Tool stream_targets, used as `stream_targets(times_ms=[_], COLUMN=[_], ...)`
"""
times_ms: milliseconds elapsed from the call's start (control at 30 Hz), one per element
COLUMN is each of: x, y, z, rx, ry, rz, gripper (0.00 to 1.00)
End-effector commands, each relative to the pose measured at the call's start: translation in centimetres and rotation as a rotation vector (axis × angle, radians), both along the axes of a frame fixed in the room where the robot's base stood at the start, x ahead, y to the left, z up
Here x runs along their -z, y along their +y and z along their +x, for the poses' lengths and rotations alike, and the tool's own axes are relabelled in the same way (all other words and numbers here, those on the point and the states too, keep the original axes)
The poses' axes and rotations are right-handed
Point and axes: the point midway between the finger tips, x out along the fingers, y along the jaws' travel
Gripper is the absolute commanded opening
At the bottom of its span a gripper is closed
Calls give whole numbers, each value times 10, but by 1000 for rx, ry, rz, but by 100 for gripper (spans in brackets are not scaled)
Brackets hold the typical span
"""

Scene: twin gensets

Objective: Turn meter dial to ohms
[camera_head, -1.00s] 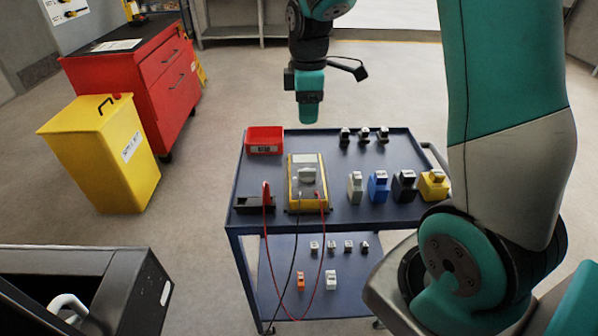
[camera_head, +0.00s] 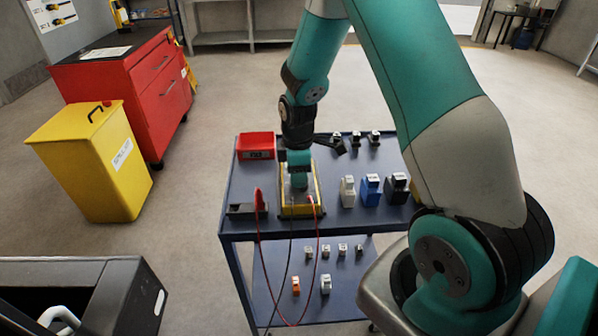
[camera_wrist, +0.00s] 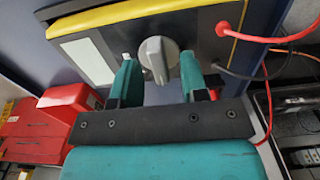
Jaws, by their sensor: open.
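The meter (camera_head: 316,188) lies on the cart top with a yellow rim, mostly hidden behind my gripper in the head view. In the wrist view its grey face (camera_wrist: 108,55) shows a pale screen and a grey round dial (camera_wrist: 158,58) with a raised grip. My gripper (camera_wrist: 160,75) is open, its teal fingers on either side of the dial's lower part with gaps visible. It also shows in the head view (camera_head: 299,183), pointing down over the meter. I cannot tell whether the fingers touch the dial. The dial's markings are not readable.
Red and black leads (camera_wrist: 262,38) plug into the meter and hang off the cart's front (camera_head: 330,229). A red bin (camera_head: 255,146) is behind left, a black holder (camera_head: 243,211) left. Several coloured blocks, including a blue one (camera_head: 369,190), stand to the right.

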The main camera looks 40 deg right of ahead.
Motion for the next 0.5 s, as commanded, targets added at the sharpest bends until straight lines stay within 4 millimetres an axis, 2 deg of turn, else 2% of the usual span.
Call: stream_targets(times_ms=[200,367,500], x=[0,0,0], y=[0,1,-3], z=[0,0,0], rx=[-1,-1,1], ry=[0,0,0], rz=[0,0,0], gripper=[38,1,0])
